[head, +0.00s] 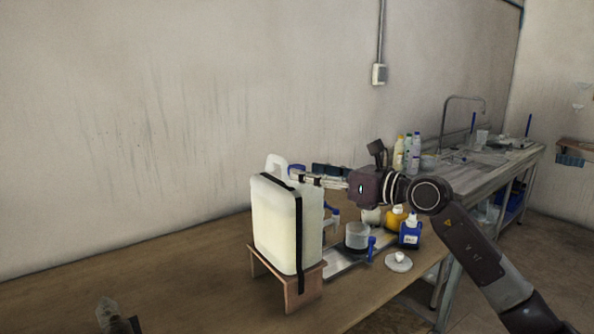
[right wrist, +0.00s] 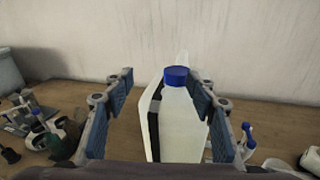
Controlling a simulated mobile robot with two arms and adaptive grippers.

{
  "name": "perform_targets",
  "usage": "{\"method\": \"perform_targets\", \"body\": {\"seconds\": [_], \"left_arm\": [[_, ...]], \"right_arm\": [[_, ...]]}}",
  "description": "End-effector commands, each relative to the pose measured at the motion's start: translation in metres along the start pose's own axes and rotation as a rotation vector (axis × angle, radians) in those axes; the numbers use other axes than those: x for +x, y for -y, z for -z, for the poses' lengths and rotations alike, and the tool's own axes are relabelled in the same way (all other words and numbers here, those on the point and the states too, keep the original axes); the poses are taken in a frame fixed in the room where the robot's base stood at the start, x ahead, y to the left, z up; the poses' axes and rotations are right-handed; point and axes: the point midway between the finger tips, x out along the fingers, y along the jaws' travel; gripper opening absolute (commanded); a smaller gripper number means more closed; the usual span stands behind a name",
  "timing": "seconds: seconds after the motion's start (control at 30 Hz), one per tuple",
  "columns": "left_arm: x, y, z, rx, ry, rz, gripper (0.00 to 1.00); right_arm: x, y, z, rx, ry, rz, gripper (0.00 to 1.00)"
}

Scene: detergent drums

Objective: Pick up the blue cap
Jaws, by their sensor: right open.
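The blue cap (head: 296,168) sits on top of a tall whitish drum (head: 274,222) with a black strap and a pale handle. In the head view the cap is partly hidden by my right gripper (head: 304,178), whose fingers reach left over the drum's top. In the right wrist view the cap (right wrist: 176,77) shows whole, between the open fingers of my right gripper (right wrist: 160,84) and closer to the right one. I cannot tell whether they touch it. A grey piece (head: 110,315) at the lower left looks like my left gripper's tip; its jaw is unclear.
The drum stands on a small brown stand (head: 302,292) on the wooden table (head: 170,270). To its right are a clear cup (head: 357,236), a blue bottle (head: 410,235), a yellow container (head: 394,218) and a white round lid (head: 398,262). The table left of the drum is mostly clear.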

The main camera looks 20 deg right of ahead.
Motion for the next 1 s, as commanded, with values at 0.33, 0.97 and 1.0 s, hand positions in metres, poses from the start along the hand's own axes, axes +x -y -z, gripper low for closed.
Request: {"method": "perform_targets", "body": {"seconds": [0.33,0.97,1.0], "left_arm": [[-0.011,0.0,0.001,-0.001,0.0,0.0,0.4],[-0.038,-0.002,0.008,0.0,-0.007,-0.004,0.4],[-0.038,-0.003,0.008,0.001,-0.007,-0.004,0.4]], "right_arm": [[0.011,0.03,-0.002,-0.08,-0.087,0.07,0.52],[0.067,0.029,0.007,-0.082,-0.084,0.07,0.52],[0.067,0.029,0.007,-0.082,-0.084,0.07,0.52]]}}
